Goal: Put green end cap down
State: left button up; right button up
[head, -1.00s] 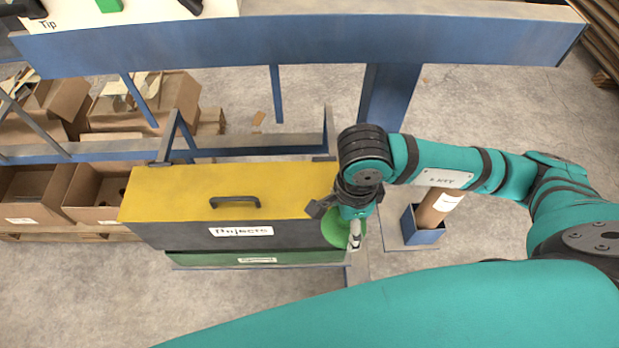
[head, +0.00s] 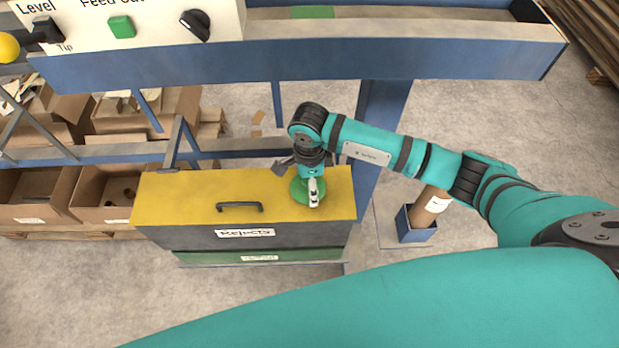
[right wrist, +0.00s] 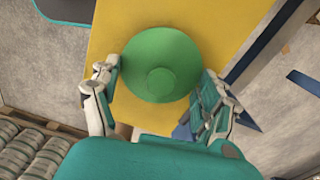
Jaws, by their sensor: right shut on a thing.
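The green end cap (head: 301,191) is a round disc with a small raised hub. It shows whole in the right wrist view (right wrist: 160,64). My right gripper (head: 313,190) is over the right part of the yellow lid (head: 180,195) of the rejects box, with its fingers (right wrist: 155,92) shut on the cap. The cap is over the lid; I cannot tell whether it touches it. My left gripper is not in view.
The lid has a black handle (head: 239,206) left of the cap. A blue beam (head: 300,50) and control panel (head: 150,22) are behind. Cardboard boxes (head: 105,195) stand at left. A blue holder with a brown roll (head: 430,205) is at right.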

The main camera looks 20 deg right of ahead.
jog(key=shift+f, duration=0.15)
jog(key=shift+f, duration=0.1)
jog(key=o, duration=0.9)
jog(key=shift+r, duration=0.25)
jog(key=shift+w+r+b, duration=0.1)
jog(key=shift+r+b, duration=0.2)
notch_tip(320, 180, up, 10)
jog(key=b, duration=0.3)
jog(key=shift+r, duration=0.6)
